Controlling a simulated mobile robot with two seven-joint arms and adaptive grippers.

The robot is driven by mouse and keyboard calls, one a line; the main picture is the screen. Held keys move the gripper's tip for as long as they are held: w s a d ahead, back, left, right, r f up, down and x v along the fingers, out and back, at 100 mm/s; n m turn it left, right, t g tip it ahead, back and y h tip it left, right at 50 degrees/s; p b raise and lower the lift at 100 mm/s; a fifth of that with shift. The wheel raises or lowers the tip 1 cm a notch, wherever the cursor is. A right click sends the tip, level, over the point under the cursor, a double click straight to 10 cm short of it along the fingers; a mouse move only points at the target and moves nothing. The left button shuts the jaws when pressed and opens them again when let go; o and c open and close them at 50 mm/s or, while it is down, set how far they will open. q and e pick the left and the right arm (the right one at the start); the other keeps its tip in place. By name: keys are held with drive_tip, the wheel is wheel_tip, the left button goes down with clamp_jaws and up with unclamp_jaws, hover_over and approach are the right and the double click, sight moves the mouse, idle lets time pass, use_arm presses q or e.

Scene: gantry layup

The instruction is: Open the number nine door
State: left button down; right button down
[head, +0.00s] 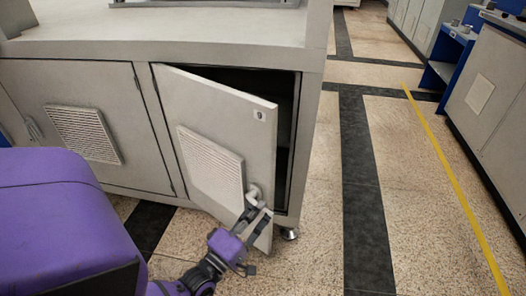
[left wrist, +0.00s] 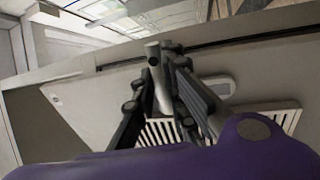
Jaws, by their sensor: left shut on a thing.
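A light grey cabinet door (head: 255,140) with a vent panel stands partly open, its free right edge swung out from the cabinet. A small label (head: 261,114) sits near its top right corner; its number is too small to read. My left gripper (head: 257,211) is shut on the door handle (head: 254,190) low on the door's free side. In the left wrist view the handle (left wrist: 158,78) stands between the fingers (left wrist: 170,62), with the door panel (left wrist: 80,98) behind. My right gripper is not in view.
The dark cabinet opening (head: 283,90) shows behind the door. A second vented door (head: 75,115) to the left is closed. The speckled floor (head: 330,215) to the right is clear, with a yellow line (head: 443,160) and grey cabinets (head: 490,100) beyond.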

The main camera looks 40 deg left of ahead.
use_arm(q)
drive_tip(key=shift+a+r, duration=0.1)
drive_tip(key=c, duration=1.8)
unclamp_jaws()
drive_tip(key=shift+o, duration=0.2)
drive_tip(key=v, duration=1.2)
